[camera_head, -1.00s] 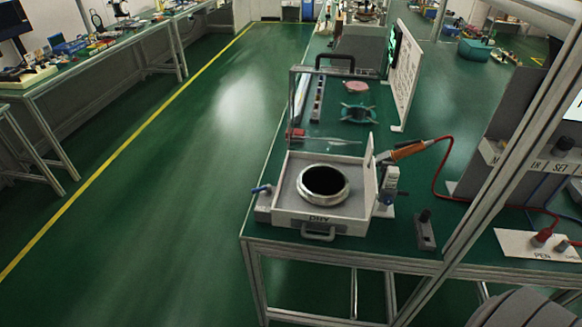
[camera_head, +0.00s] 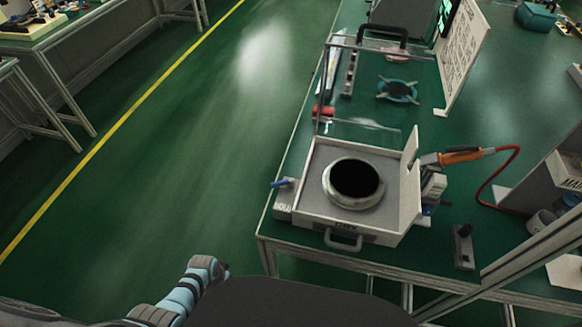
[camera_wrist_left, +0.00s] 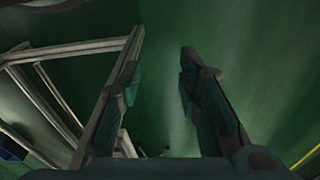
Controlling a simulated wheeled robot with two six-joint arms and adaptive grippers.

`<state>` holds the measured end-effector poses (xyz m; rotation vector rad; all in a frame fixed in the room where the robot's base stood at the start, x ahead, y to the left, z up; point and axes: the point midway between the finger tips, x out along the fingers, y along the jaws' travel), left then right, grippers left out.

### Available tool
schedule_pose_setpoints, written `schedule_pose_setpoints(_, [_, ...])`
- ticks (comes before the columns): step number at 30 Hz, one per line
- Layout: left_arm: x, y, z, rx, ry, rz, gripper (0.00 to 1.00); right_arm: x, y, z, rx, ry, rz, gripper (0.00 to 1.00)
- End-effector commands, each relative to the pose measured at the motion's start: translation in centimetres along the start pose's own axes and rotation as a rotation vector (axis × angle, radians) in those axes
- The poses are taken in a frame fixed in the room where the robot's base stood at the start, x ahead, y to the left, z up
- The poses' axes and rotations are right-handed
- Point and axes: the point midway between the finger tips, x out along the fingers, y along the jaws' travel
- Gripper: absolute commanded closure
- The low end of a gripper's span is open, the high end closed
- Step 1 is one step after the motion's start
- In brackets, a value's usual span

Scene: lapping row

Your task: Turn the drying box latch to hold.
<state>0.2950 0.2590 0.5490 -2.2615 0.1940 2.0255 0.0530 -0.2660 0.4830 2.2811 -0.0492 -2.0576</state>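The drying box (camera_head: 312,212) is a white open box marked DRY at the near end of the green bench. A grey ring with a dark centre (camera_head: 354,183) sits inside it. The latch is a small blue lever (camera_head: 283,183) on a grey block (camera_head: 284,205) at the box's left side, with lettering that seems to read HOLD. The lever points left. My left gripper (camera_wrist_left: 158,60) is open and empty in the left wrist view, with green floor and table frames beyond it. My right gripper is not in view.
A clear upright panel (camera_head: 372,90) stands behind the box. An orange-handled pen (camera_head: 461,156) with a red cable is at its right. A small dark switch block (camera_head: 463,246) is near the front edge. Green floor left of the bench is free.

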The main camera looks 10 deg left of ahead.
Motion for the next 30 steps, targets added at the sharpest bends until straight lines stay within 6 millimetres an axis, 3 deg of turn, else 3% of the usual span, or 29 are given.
schedule_pose_setpoints(1, [-4.9, -0.3, -8.2, 0.067, 0.043, 0.049, 0.69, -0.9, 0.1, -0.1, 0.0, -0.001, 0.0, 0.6])
schedule_pose_setpoints(2, [-8.1, -0.1, -12.4, 0.122, 0.059, 0.09, 0.69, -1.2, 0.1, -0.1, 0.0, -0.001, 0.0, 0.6])
schedule_pose_setpoints(3, [-12.8, 0.4, -17.2, 0.206, 0.081, 0.144, 0.69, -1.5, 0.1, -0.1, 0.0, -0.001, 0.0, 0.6])
schedule_pose_setpoints(4, [-16.4, 0.8, -20.3, 0.274, 0.1, 0.183, 0.69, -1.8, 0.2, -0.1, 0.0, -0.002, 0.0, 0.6])
schedule_pose_setpoints(6, [-24.0, 1.9, -24.9, 0.431, 0.133, 0.258, 0.69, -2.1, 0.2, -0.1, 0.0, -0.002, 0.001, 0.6])
schedule_pose_setpoints(7, [-27.0, 2.3, -26.1, 0.497, 0.143, 0.284, 0.69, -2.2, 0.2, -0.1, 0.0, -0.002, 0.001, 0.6])
schedule_pose_setpoints(9, [-33.1, 3.0, -27.8, 0.648, 0.161, 0.336, 0.69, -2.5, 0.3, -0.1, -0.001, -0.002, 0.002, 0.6])
schedule_pose_setpoints(12, [-38.9, 3.7, -28.2, 0.815, 0.168, 0.384, 0.69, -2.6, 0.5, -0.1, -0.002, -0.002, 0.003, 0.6])
schedule_pose_setpoints(14, [-40.1, 4.0, -28.1, 0.866, 0.166, 0.398, 0.69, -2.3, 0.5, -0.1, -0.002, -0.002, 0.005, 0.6])
schedule_pose_setpoints(16, [-39.6, 4.3, -27.9, 0.885, 0.164, 0.405, 0.69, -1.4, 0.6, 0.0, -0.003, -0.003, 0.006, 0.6])
schedule_pose_setpoints(19, [-37.3, 5.0, -27.7, 0.883, 0.163, 0.405, 0.69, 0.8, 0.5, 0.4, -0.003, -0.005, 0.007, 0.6])
schedule_pose_setpoints(30, [-28.9, 8.9, -27.4, 0.875, 0.161, 0.403, 0.69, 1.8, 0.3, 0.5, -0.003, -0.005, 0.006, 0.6])
